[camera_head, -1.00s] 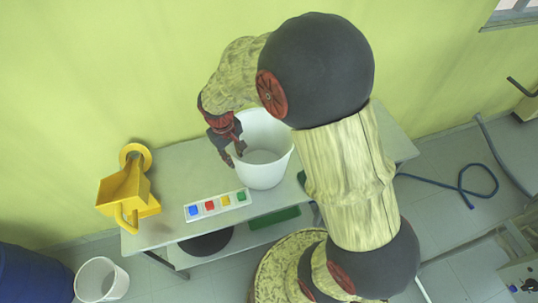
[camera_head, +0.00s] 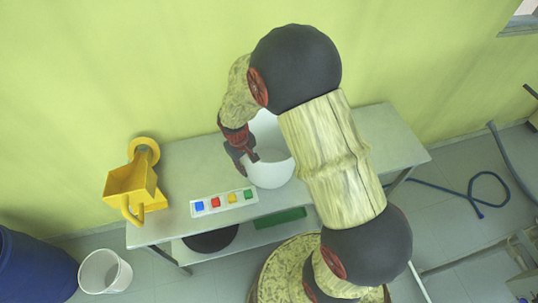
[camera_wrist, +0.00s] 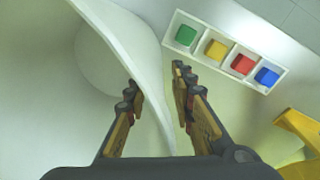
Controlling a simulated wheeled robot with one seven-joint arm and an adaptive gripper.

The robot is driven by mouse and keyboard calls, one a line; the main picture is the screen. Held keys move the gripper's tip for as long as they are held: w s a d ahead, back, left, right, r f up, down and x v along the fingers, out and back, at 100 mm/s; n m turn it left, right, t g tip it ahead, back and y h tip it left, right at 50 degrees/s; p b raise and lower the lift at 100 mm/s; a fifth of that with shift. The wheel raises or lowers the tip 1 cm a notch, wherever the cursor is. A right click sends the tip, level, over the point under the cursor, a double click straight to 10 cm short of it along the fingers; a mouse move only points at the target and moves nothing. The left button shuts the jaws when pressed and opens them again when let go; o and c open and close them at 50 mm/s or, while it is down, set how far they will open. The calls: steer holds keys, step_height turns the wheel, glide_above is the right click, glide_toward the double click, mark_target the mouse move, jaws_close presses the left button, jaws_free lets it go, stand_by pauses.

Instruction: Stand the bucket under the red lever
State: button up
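A white bucket (camera_head: 270,173) stands upright on the grey table, partly hidden behind my arm. My gripper (camera_head: 250,157) is at its left rim. In the wrist view the fingers (camera_wrist: 155,85) are apart, with the bucket's wall (camera_wrist: 125,45) between them: one finger on the inner side, one outside. The fingers look open, and I cannot tell whether either touches the wall. A second white bucket (camera_head: 105,272) stands on the floor at the lower left. I cannot make out a red lever in either view.
The table (camera_head: 185,160) holds a white tray (camera_head: 224,203) of blue, red, yellow and green blocks in front of the bucket. A yellow hopper-like fixture (camera_head: 133,185) is at its left end. A blue barrel (camera_head: 35,270) stands lower left. A blue hose (camera_head: 445,187) lies on the right floor.

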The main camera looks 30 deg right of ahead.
steer(key=shift+c, duration=0.4)
jaws_close()
steer(key=shift+r, duration=0.1)
stand_by(0.3)
